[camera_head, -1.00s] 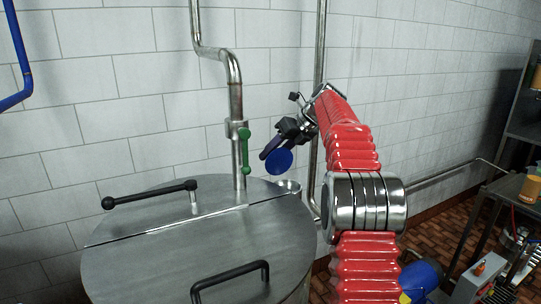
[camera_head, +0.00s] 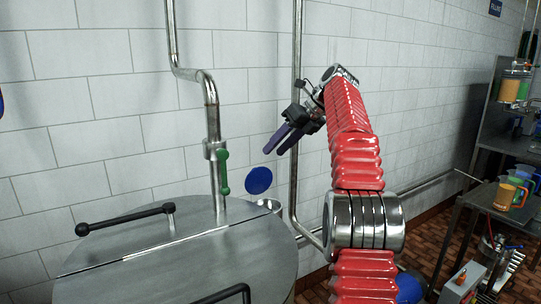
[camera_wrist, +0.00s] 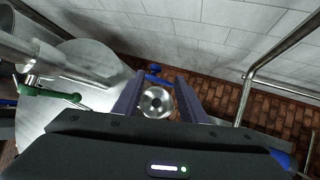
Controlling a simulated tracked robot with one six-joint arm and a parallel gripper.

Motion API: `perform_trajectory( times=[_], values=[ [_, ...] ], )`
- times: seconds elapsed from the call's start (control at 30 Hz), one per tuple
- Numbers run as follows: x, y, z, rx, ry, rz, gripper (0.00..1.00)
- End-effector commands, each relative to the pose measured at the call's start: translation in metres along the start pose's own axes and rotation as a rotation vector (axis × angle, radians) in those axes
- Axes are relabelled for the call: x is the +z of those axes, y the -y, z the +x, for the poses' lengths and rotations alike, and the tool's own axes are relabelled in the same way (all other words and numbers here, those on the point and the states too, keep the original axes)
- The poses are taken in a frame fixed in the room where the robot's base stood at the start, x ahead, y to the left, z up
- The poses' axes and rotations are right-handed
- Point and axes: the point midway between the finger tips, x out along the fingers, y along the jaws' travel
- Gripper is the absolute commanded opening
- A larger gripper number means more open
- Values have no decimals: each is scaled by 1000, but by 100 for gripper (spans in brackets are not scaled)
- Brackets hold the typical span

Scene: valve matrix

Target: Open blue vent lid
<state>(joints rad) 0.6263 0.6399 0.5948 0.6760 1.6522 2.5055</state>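The blue vent lid (camera_head: 259,180) is a round disc standing raised, its face toward the head camera, above the small metal vent mouth (camera_head: 267,204) at the tank's right edge. In the wrist view the lid (camera_wrist: 153,74) shows as a small blue piece beyond the open, round metal vent (camera_wrist: 156,101). My gripper (camera_head: 283,140) has purple fingers and is above and slightly right of the lid, apart from it. In the wrist view the gripper (camera_wrist: 158,98) is open and empty, its fingers on either side of the vent in the picture.
The steel tank top (camera_head: 190,255) carries a black bar handle (camera_head: 125,218). A pipe with a green valve handle (camera_head: 223,172) rises left of the lid. A vertical wall pipe (camera_head: 296,110) stands behind my gripper. Shelves with jugs (camera_head: 510,192) are at right.

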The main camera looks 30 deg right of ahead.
Motion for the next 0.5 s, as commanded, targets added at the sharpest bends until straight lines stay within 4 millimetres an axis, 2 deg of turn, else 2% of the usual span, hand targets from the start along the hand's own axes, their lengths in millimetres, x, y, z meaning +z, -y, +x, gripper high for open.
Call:
perform_trajectory(
  times=[0.37, 0.5],
  values=[
    [0, 0, -5, 0, -1, 1, 38],
    [0, 0, -10, -6, 4, 1, 29]
  ],
)
